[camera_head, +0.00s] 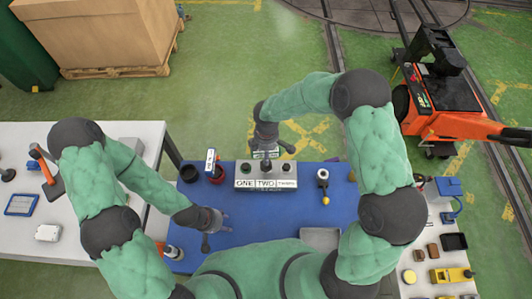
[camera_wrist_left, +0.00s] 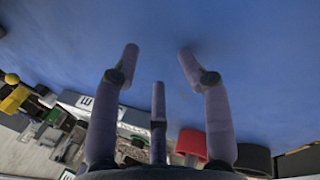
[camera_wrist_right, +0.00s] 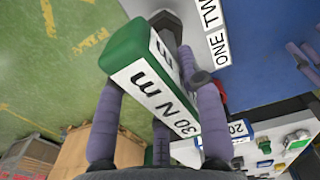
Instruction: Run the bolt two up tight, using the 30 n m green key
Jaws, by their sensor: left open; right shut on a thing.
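A grey block (camera_head: 265,184) labelled ONE, TWO and a third word stands on the blue table; part of it also shows in the right wrist view (camera_wrist_right: 215,45). Dark bolt-like knobs stand along its top. The green key (camera_wrist_right: 135,48), marked 30 N m, is gripped in my right gripper (camera_head: 268,150), which is shut on it just behind the block. From these views I cannot tell whether the key touches bolt two. My left gripper (camera_head: 222,228) is open and empty over the blue top, left of and nearer than the block; its spread fingers show in the left wrist view (camera_wrist_left: 160,60).
Left of the block stand a red holder (camera_head: 217,177) with a white-labelled key (camera_head: 210,160) above it, and a black cup (camera_head: 188,173). Right of it are a white stand (camera_head: 323,178) and a grey tray (camera_head: 320,238). Blue surface (camera_head: 250,215) in front is clear.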

